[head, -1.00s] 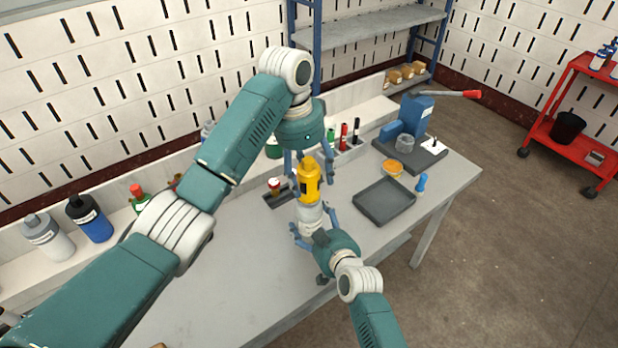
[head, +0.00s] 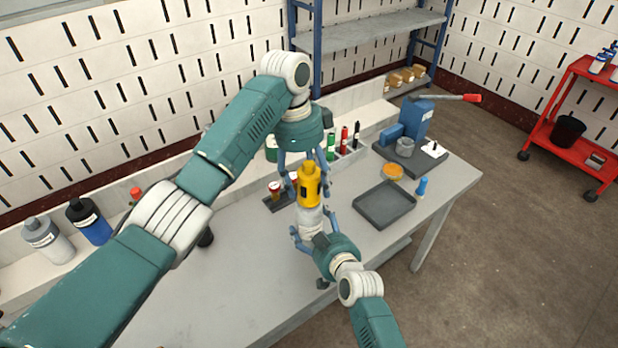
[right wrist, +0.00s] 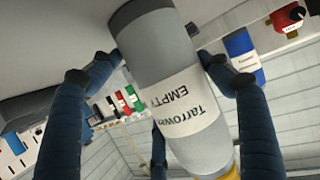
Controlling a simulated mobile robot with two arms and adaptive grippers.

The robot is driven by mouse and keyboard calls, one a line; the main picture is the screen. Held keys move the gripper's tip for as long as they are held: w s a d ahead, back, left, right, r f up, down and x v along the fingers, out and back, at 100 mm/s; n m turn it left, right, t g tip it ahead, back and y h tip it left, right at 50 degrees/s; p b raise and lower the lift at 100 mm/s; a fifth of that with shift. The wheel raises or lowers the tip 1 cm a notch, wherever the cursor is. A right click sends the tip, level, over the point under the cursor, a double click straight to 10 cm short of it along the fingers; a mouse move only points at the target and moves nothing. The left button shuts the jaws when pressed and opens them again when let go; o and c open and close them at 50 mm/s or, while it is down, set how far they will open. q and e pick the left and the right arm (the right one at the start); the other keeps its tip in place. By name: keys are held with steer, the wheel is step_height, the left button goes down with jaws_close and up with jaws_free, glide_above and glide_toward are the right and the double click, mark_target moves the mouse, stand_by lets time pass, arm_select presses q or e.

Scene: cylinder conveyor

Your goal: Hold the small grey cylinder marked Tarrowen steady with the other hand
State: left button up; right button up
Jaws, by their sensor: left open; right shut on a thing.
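The small grey cylinder marked Tarrowen (head: 310,221) stands roughly upright above the bench. In the right wrist view the cylinder (right wrist: 180,85) fills the middle, and its white label also reads EMPTY. My right gripper (head: 312,230) is shut on the cylinder from the near side; its blue fingers also show in the right wrist view (right wrist: 155,68). A yellow piece (head: 308,186) sits on the cylinder's upper end. My left gripper (head: 308,178) points down from above, open, with its fingers on either side of the yellow piece. Whether they touch it I cannot tell.
A grey tray (head: 384,206), a dish of orange material (head: 392,170) and a small blue bottle (head: 422,186) lie to the right. A blue lever device (head: 416,120) stands behind them. Bottles, such as a blue one (head: 92,222), line the back left. The front bench top is clear.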

arm_select(q)
steer(key=shift+f, duration=0.95)
steer(key=c, duration=1.4)
steer(key=o, duration=1.6)
